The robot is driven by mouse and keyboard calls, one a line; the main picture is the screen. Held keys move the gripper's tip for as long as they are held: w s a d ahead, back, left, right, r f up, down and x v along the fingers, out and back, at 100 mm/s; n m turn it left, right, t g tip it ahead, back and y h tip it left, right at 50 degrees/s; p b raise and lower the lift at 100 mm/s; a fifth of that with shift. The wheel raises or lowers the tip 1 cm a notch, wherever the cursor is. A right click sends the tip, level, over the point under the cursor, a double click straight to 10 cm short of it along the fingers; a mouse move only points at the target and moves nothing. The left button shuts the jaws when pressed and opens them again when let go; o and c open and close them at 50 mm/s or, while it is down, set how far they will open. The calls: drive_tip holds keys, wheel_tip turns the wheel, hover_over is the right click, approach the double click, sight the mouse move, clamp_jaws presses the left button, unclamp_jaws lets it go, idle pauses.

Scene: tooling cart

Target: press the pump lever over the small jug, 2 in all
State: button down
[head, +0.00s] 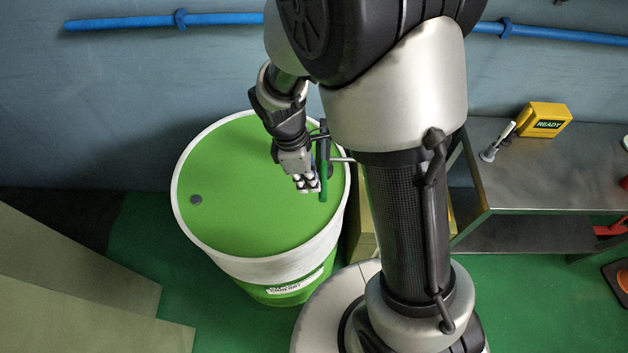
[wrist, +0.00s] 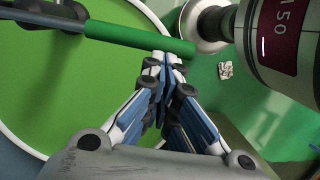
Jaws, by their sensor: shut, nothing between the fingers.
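A green drum (head: 235,180) with a white rim stands left of my arm. The pump's lever (head: 324,185) has a green grip and points toward the front over the drum top. It also shows in the wrist view (wrist: 135,37), running across the upper part. My gripper (head: 308,187) is just left of the grip, low over the drum lid. In the wrist view my gripper (wrist: 164,58) is shut and empty, with its fingertips close to the grip near its free end; I cannot tell if they touch. I cannot make out the small jug in either view.
A metal cart (head: 545,165) on the right holds a yellow READY box (head: 545,122) and a white-handled tool (head: 498,142). A beige panel (head: 85,290) fills the lower left. A crumpled white scrap (wrist: 225,70) lies on the green floor.

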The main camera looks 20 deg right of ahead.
wheel_tip(320, 180, up, 7)
drive_tip(key=s+a+p, duration=0.1)
drive_tip(key=a, duration=0.1)
drive_tip(key=shift+r, duration=0.2)
idle(0.7)
drive_tip(key=s+d+r+m+t+y+b, duration=0.1)
drive_tip(key=s+d+r+m+t+b, duration=0.1)
drive_tip(key=s+m+b, duration=0.3)
drive_tip(key=s+d+r+m+t+b, duration=0.2)
drive_tip(key=s+m+b, duration=0.4)
drive_tip(key=m, duration=0.3)
drive_tip(key=shift+s+d+r+t+y, duration=0.2)
drive_tip(key=shift+s+d+t+y, duration=0.2)
drive_tip(key=shift+s+d+t, duration=0.5)
